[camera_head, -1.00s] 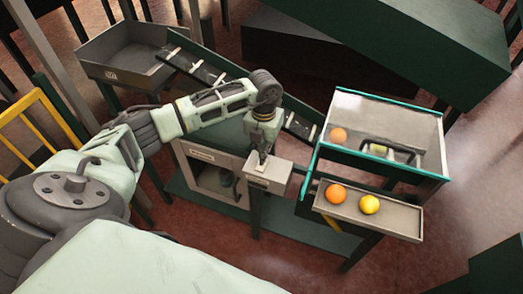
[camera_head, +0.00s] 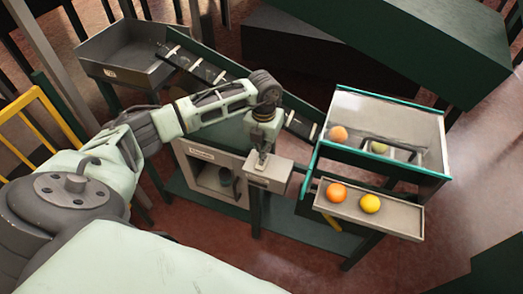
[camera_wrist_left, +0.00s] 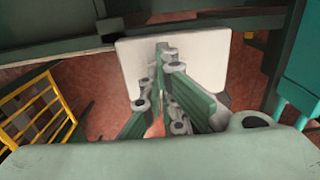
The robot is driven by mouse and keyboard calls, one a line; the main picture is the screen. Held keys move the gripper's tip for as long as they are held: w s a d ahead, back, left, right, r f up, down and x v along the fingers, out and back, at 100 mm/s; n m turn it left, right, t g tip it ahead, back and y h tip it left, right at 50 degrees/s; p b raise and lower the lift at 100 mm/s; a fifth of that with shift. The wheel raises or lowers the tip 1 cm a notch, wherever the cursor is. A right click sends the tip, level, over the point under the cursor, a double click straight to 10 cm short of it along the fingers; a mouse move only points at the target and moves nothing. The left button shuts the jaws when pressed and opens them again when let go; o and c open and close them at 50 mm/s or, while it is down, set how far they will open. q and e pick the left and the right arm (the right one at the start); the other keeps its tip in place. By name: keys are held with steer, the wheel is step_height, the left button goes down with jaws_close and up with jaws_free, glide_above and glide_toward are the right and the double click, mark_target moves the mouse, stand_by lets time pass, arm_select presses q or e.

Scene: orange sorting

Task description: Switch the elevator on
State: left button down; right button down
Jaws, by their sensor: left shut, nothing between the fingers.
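My left gripper (camera_head: 262,160) is shut and empty, pointing down at the top of a pale control box (camera_head: 270,180) on the front of the elevator machine. Its fingertips are at or just above the box top; I cannot tell if they touch. In the left wrist view the shut fingers (camera_wrist_left: 163,62) lie over the pale box top (camera_wrist_left: 130,60). The switch itself is hidden by the gripper. The elevator's slatted conveyor (camera_head: 210,72) slopes down from upper left to the right behind my arm. My right gripper is not in view.
A grey bin (camera_head: 125,75) stands at the conveyor's upper left end. A teal-rimmed tray (camera_head: 390,110) at the right holds two fruits. A lower ledge (camera_head: 400,222) carries an orange (camera_head: 336,193) and a yellow fruit (camera_head: 370,204). A yellow railing (camera_head: 50,110) stands at the left.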

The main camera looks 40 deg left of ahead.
arm_select(q)
steer(key=shift+s+f+b, duration=0.1)
steer(key=shift+f+b, duration=0.5)
steer(key=shift+f, duration=0.2)
steer(key=shift+r, duration=0.1)
steer(key=shift+r+p, duration=0.75)
steer(key=shift+r, duration=0.1)
steer(key=shift+r+p, duration=1.65)
steer(key=shift+r, duration=1)
steer(key=shift+f, duration=0.1)
